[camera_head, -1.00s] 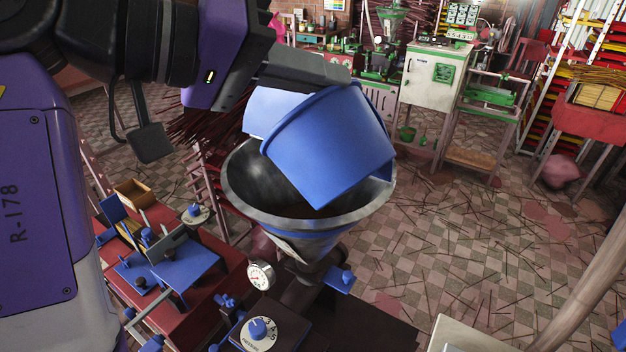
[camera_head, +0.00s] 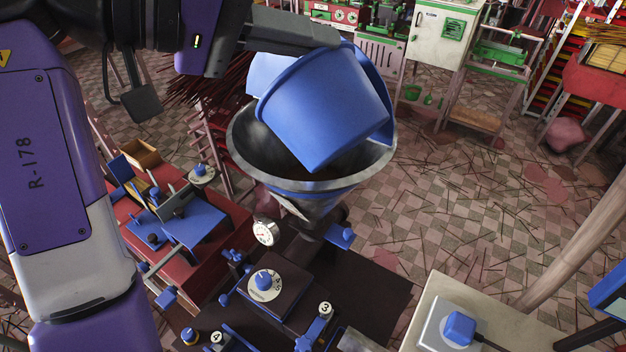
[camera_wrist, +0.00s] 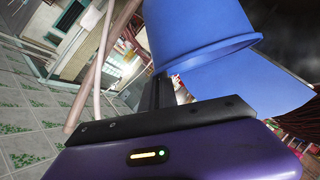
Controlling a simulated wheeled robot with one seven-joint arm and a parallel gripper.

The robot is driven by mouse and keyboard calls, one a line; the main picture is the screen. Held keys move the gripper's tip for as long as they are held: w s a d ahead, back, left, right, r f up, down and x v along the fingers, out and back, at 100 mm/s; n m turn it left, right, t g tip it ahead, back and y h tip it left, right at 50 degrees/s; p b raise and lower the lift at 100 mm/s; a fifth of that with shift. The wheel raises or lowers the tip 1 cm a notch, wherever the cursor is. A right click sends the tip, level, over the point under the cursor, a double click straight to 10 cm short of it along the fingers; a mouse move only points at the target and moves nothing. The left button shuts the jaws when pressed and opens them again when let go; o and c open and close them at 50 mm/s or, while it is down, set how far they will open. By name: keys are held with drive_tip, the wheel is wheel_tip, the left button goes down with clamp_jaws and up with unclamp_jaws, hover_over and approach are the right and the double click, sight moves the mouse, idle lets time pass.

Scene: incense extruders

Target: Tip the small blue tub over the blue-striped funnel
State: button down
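The small blue tub (camera_head: 322,112) is held steeply tilted over the funnel's open mouth, its lower end inside the rim's outline. My gripper (camera_head: 300,38) is at the tub's upper side, with a dark finger lying along it, and appears shut on it. In the wrist view the tub (camera_wrist: 195,35) fills the top, close beyond my gripper (camera_wrist: 165,92). A second pale blue surface (camera_head: 264,72) shows behind the tub; I cannot tell whether it is part of it. The metal funnel (camera_head: 243,150) has a blue stripe below its rim. The tub's contents are hidden, and no falling material shows.
A pressure gauge (camera_head: 265,232) and a dial box (camera_head: 268,285) sit below the funnel. A red bench (camera_head: 225,245) with blue tools stands at left. A pale table (camera_head: 425,300) with a blue button (camera_head: 459,328) is at lower right. Floor at right is open, strewn with sticks.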

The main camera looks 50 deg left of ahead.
drive_tip(key=shift+s+a+r+p, duration=0.15)
drive_tip(key=shift+a+p, duration=0.1)
drive_tip(key=shift+p, duration=0.2)
drive_tip(key=shift+a+r+h+p, duration=0.1)
drive_tip(key=shift+h+p, duration=0.2)
drive_tip(key=shift+h, duration=0.1)
drive_tip(key=shift+a+r+n+p, duration=0.15)
drive_tip(key=shift+a+n+p, duration=0.35)
drive_tip(key=shift+p, duration=0.35)
drive_tip(key=shift+t, duration=0.3)
idle(0.4)
drive_tip(key=shift+a+r+n+h, duration=0.1)
drive_tip(key=shift+a+n+h, duration=0.3)
drive_tip(key=shift+a, duration=0.15)
idle(0.9)
